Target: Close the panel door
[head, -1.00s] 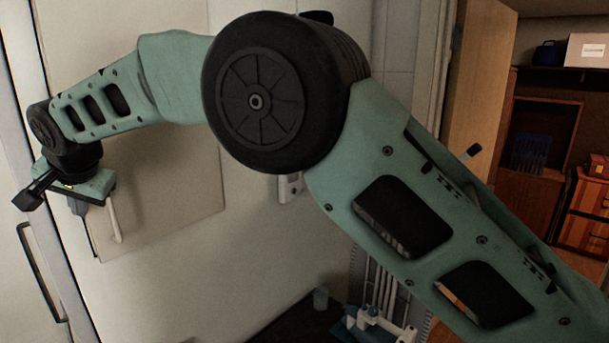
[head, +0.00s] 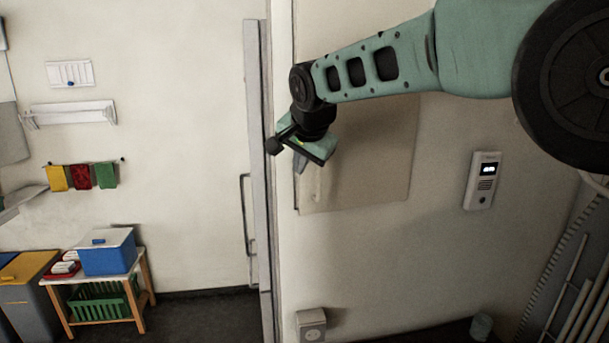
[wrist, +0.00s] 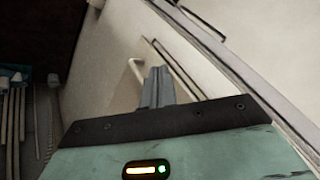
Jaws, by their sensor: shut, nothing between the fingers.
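The panel door (head: 370,160) is a flat beige rectangle on the pale wall in the head view. It looks flush or nearly flush; I cannot tell whether a small gap stays. Its upright white handle (head: 318,182) is near its left edge, and shows in the wrist view (wrist: 137,72). My gripper (head: 299,166) is at the panel's left edge, just left of the handle and not around it. In the wrist view its grey fingers (wrist: 157,86) are together and empty, in front of the panel. Whether they touch it is unclear. My forearm hides the panel's top.
A door edge with a long dark handle (head: 246,215) stands left of my gripper. An intercom (head: 483,180) and a socket box (head: 311,324) are on the wall. At the far left are a small table with a blue box (head: 107,254) and a shelf (head: 72,114).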

